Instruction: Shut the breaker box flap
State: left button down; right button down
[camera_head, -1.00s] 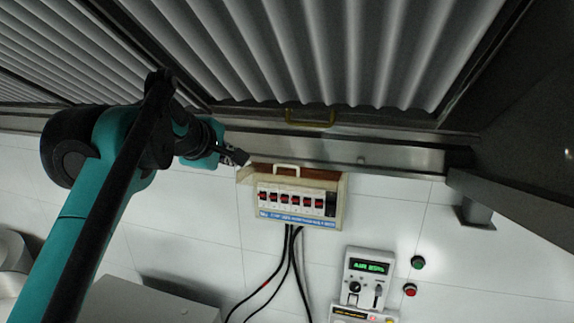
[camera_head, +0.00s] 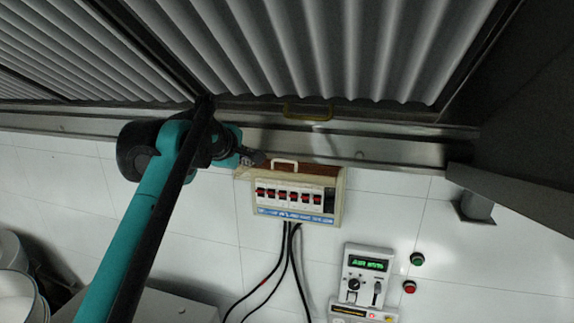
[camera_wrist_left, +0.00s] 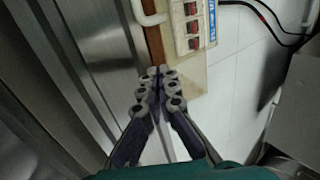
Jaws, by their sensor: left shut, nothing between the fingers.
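The breaker box (camera_head: 295,213) is on the white tiled wall, with a row of red-marked breakers and a blue label strip. Its flap (camera_head: 318,169), brown with a pale handle (camera_head: 284,161), stands raised along the top of the box, so the breakers are exposed. My left gripper (camera_head: 262,159) is at the box's upper left corner, beside the handle. In the left wrist view my left gripper (camera_wrist_left: 162,75) is shut and empty, with its fingertips close to the flap's brown edge (camera_wrist_left: 153,42); contact is unclear. My right gripper is not in view.
A steel ledge (camera_head: 390,152) runs above the box, under a corrugated shutter with a yellow handle (camera_head: 308,110). Black cables (camera_head: 285,262) hang below the box. A control panel (camera_head: 366,277) and green and red buttons sit lower right.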

aim_at(246, 172)
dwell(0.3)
pick_arm(q)
jog(key=shift+f+b, duration=1)
jog(key=shift+f, duration=0.5)
jog(key=shift+a+f+b, duration=0.1)
jog(key=shift+f+b, duration=0.2)
jog(key=shift+f, duration=0.2)
jog(key=shift+f+b, duration=1.5)
jog(key=shift+f, duration=0.95)
jog(key=s+a, duration=0.3)
jog(key=s, duration=0.6)
jog(key=shift+s, duration=0.3)
